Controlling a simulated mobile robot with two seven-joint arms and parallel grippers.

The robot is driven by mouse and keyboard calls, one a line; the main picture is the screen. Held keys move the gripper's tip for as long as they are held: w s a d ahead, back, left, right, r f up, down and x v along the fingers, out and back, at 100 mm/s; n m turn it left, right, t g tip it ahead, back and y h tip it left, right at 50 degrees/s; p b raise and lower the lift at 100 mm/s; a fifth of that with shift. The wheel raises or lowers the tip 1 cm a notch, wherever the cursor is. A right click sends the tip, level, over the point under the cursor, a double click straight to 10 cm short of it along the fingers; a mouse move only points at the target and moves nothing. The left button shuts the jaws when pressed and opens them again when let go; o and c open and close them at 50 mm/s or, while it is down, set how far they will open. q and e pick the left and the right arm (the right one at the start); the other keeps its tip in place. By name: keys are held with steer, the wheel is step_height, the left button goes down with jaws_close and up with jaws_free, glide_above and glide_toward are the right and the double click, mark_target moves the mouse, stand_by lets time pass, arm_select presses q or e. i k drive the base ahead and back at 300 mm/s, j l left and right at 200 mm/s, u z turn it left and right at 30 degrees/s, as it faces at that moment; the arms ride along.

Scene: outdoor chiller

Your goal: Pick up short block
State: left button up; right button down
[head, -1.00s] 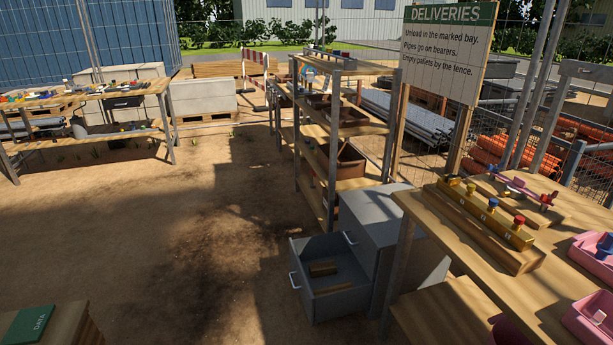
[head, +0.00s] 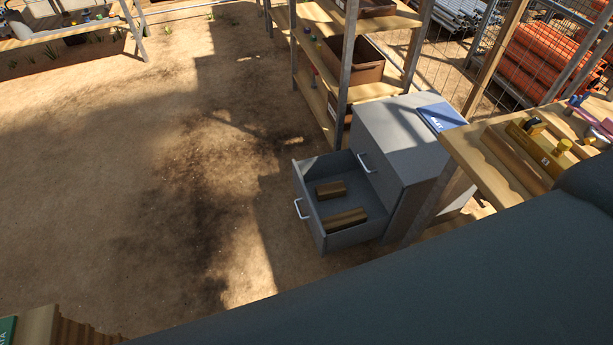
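Two wooden blocks lie in the open lower drawer (head: 311,186) of a grey cabinet (head: 402,135). The short block (head: 331,190) lies toward the back of the drawer in the picture. A longer block (head: 345,221) lies nearer, along the drawer's near wall. The two blocks are apart from each other. A large dark part of my own arm crosses the lower right of the head view. Neither of my grippers shows in the head view.
A shelf rack (head: 343,75) with brown bins (head: 353,62) stands behind the cabinet. A wooden workbench (head: 487,165) with a yellow fixture (head: 540,148) is at right. A blue booklet (head: 441,117) lies on the cabinet top. Open dirt ground (head: 130,170) is to the left.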

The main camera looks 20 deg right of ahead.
mark_target(335, 189)
steer(key=i+u, duration=0.25)
steer(key=i, duration=0.4)
steer(key=i+u, duration=0.25)
steer(key=i, duration=0.45)
steer(key=i+z, duration=0.15)
steer(key=i, duration=0.5)
steer(key=i+j+z, duration=0.1)
steer(key=i, duration=0.55)
steer(key=i+j+z, duration=0.1)
steer(key=i+z, duration=0.35)
steer(key=i, duration=0.35)
steer(key=z, duration=3.85)
